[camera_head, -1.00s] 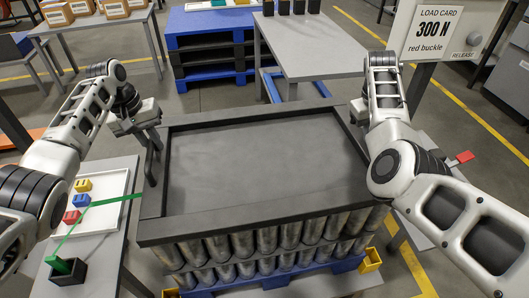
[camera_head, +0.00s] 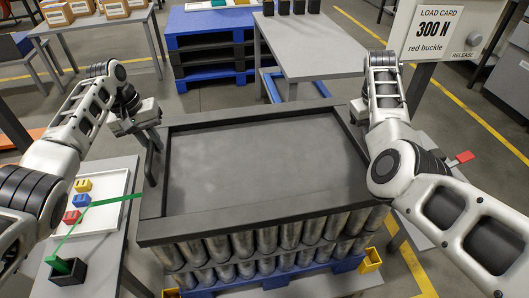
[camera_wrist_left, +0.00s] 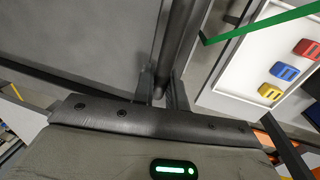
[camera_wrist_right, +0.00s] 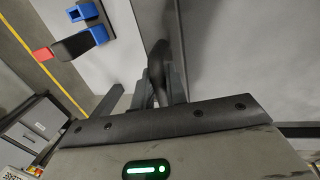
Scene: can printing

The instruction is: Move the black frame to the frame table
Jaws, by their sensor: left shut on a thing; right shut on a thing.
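The black frame (camera_head: 250,226) lies flat over a grey sheet (camera_head: 260,165), on top of a stack of metal cans (camera_head: 270,240). My left gripper (camera_head: 150,130) is at the frame's left side. In the left wrist view its fingers (camera_wrist_left: 165,95) are shut on the frame's dark handle bar (camera_wrist_left: 178,40). My right gripper is hidden behind my arm in the head view. In the right wrist view its fingers (camera_wrist_right: 160,92) are shut on a black handle (camera_wrist_right: 157,65) on the frame's right side. Which table is the frame table is not marked; a grey table (camera_head: 320,50) stands behind the stack.
The cans rest on a blue pallet (camera_head: 290,274). At left, a side table holds a white tray (camera_head: 110,185) with coloured buckles and a green strap (camera_head: 120,200). Blue and black pallets (camera_head: 210,45) stand behind. A load card (camera_head: 435,32) stands at upper right.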

